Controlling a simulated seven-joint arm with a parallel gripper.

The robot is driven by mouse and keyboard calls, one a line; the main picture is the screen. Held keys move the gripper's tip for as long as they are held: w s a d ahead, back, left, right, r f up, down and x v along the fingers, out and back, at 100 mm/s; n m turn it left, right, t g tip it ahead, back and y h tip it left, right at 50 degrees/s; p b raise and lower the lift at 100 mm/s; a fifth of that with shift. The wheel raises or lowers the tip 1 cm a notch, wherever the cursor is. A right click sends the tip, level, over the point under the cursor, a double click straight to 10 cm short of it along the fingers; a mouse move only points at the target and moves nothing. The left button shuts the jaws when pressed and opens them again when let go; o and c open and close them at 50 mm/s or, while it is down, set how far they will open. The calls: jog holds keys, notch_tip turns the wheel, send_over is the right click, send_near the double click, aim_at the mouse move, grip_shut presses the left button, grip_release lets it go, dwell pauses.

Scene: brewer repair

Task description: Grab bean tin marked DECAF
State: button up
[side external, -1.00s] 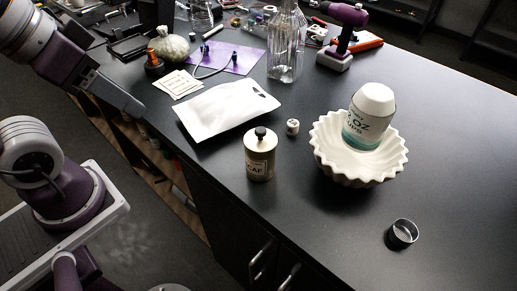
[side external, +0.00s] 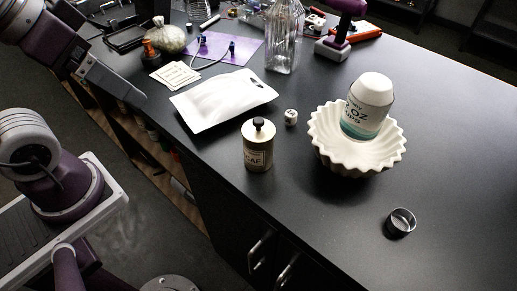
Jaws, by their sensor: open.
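The bean tin (side external: 257,150) is a small beige metal can with a dark knob on its lid. It stands upright near the front edge of the black counter. Its label is partly turned away, and I read only "CAF". My gripper (side external: 132,100) is at the upper left, seen from the side, past the counter's left edge and well apart from the tin. It is open, with nothing seen in it.
A fluted white bowl (side external: 359,160) holds a tilted white canister (side external: 371,95). A glass bottle (side external: 284,45) stands behind.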

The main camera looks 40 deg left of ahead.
aim_at(269, 148)
jog(key=w+d+r+n+g+h, duration=0.3)
jog(key=w+d+n+g+h, duration=0.4)
jog(key=d+n, duration=0.25)
jog(key=w+n+h, duration=0.7)
jog(key=w+n, duration=0.1)
jog(key=w, duration=0.2)
jog(key=shift+t, duration=0.3)
jog(key=f, duration=1.7)
jog(key=shift+d+f, duration=0.1)
jog(key=shift+d, duration=0.1)
jog(key=shift+y, duration=0.3)
jog(key=x, duration=0.2)
jog(key=f+x, duration=0.1)
jog(key=x, duration=0.4)
jog(key=shift+w+a+f, duration=0.2)
jog(key=shift+w, duration=0.05)
grip_shut()
